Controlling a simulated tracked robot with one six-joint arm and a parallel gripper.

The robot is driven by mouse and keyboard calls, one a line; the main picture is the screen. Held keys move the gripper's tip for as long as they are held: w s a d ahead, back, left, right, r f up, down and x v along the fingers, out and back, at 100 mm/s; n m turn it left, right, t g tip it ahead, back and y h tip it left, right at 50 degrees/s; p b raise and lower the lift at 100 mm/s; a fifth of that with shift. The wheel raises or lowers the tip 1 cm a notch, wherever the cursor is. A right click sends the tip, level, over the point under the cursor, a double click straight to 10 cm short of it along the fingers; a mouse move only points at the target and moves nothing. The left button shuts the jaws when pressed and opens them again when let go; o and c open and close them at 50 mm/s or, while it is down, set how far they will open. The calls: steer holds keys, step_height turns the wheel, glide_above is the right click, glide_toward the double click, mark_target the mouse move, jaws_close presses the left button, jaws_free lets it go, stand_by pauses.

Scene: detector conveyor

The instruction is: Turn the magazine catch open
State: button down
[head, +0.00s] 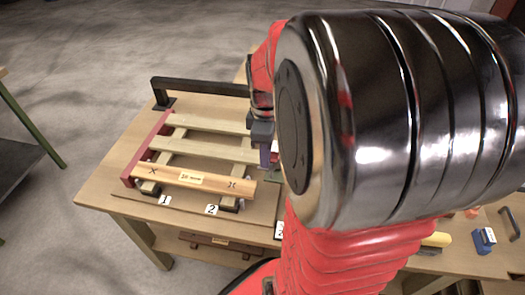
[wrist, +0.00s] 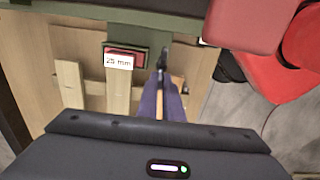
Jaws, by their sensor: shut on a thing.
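In the wrist view my gripper (wrist: 163,82) reaches forward with its blue-purple fingers close together. At their tips is a narrow dark upright piece (wrist: 163,58), which I take to be the magazine catch; the fingers close on it and hide much of it. It stands beside a green block with a red face and a "25 mm" label (wrist: 118,62). In the head view my gripper (head: 266,152) is at the right end of the wooden rails, and my arm hides the catch.
Pale wooden rails (head: 200,147) run from a red end bar (head: 146,148) on the workbench, with a labelled wooden bar (head: 190,178) in front. A black handle bar (head: 200,85) stands behind. A blue block (head: 484,240) lies at right.

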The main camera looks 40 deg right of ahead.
steer(key=shift+d, duration=0.1)
steer(key=c, duration=1.9)
jaws_free()
steer(key=shift+r, duration=0.15)
step_height(320, 180, up, 14)
steer(key=shift+f, duration=0.25)
